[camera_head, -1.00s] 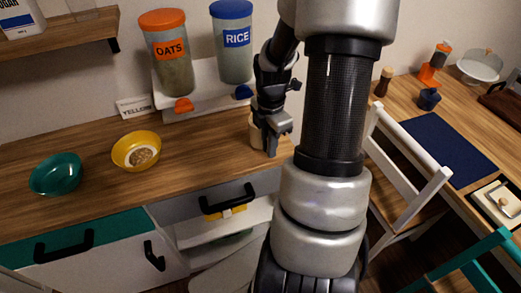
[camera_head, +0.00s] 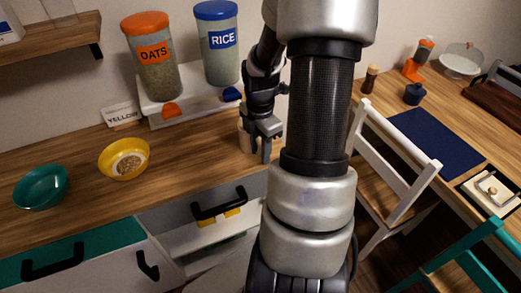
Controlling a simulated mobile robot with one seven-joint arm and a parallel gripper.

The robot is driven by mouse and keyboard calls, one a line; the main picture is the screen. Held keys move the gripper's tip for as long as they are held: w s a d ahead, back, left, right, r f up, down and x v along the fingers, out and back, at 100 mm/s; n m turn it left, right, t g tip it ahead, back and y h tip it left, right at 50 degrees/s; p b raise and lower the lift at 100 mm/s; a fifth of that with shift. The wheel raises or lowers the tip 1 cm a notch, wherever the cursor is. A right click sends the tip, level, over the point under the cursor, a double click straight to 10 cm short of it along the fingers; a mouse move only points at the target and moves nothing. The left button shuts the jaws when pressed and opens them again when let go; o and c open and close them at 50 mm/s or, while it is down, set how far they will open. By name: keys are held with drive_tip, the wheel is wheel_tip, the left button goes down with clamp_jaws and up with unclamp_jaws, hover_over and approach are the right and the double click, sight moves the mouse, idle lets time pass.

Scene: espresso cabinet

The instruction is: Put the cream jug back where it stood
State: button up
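A cream-coloured vessel (camera_head: 244,138), apparently the cream jug, is at the right part of the wooden counter (camera_head: 190,165). Only its left side shows; my gripper and arm hide the rest, including any handle. My gripper (camera_head: 264,150) points down at the vessel, with dark fingers in front of it. I cannot tell whether the fingers are closed on it or whether its base touches the counter.
A yellow bowl (camera_head: 108,164) with grainy contents and a green bowl (camera_head: 27,198) stand left on the counter. Oats (camera_head: 155,80) and rice (camera_head: 219,65) dispensers stand behind. A drawer (camera_head: 185,237) sticks out below. A white chair (camera_head: 392,150) stands right, beside another table.

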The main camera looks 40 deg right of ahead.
wheel_tip(320, 180, up, 12)
drive_tip(key=shift+r+p, duration=0.15)
drive_tip(key=shift+p, duration=1.05)
